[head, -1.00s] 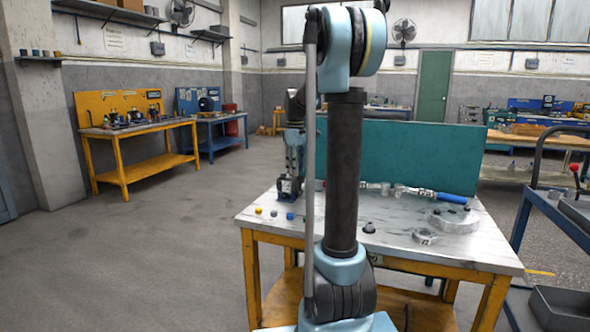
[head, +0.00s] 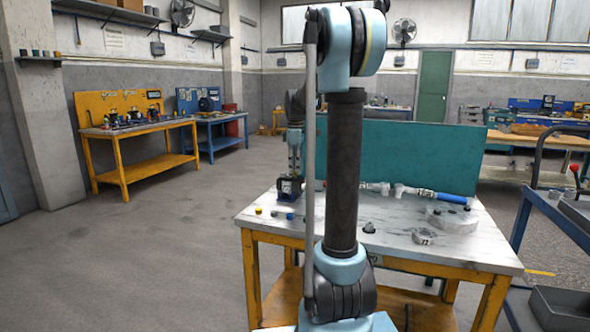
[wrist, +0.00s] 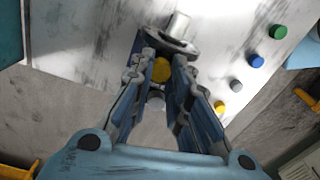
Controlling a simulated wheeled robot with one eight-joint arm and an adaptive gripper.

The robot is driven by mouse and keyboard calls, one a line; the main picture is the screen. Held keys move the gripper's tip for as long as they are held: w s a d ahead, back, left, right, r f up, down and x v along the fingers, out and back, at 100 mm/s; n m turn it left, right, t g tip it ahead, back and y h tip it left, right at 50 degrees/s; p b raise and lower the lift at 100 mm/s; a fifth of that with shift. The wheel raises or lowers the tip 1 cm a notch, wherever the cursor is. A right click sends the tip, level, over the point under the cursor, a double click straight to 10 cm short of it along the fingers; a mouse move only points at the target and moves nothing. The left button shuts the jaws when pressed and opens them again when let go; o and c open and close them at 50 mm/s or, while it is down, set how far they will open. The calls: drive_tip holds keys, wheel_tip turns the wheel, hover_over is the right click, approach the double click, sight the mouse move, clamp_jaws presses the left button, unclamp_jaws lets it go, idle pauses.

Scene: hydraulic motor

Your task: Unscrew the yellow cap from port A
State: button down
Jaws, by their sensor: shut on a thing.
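The hydraulic motor (head: 289,185) stands at the left end of the marble-topped table, and its flange and shaft (wrist: 180,28) show at the top of the wrist view. A yellow cap (wrist: 161,70) sits on the motor between my fingers. My gripper (wrist: 162,72) is shut on this cap, one finger on each side. In the head view my gripper (head: 294,168) reaches down to the motor from above, and the cap cannot be made out there. A grey cap (wrist: 155,99) shows just below the yellow one, also between the fingers. No port letter is readable.
Loose green (wrist: 277,32), blue (wrist: 257,61), grey (wrist: 236,86) and yellow (wrist: 219,107) caps stand on the table (head: 395,232) beside the motor. A teal panel (head: 420,155) rises behind.

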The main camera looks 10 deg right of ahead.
drive_tip(key=shift+n, duration=1.1)
drive_tip(key=n, duration=0.4)
drive_tip(key=shift+n, duration=0.3)
drive_tip(key=c, duration=1.7)
unclamp_jaws()
drive_tip(key=m, duration=0.5)
drive_tip(key=shift+m, duration=0.3)
drive_tip(key=m, duration=0.4)
drive_tip(key=shift+m, duration=0.4)
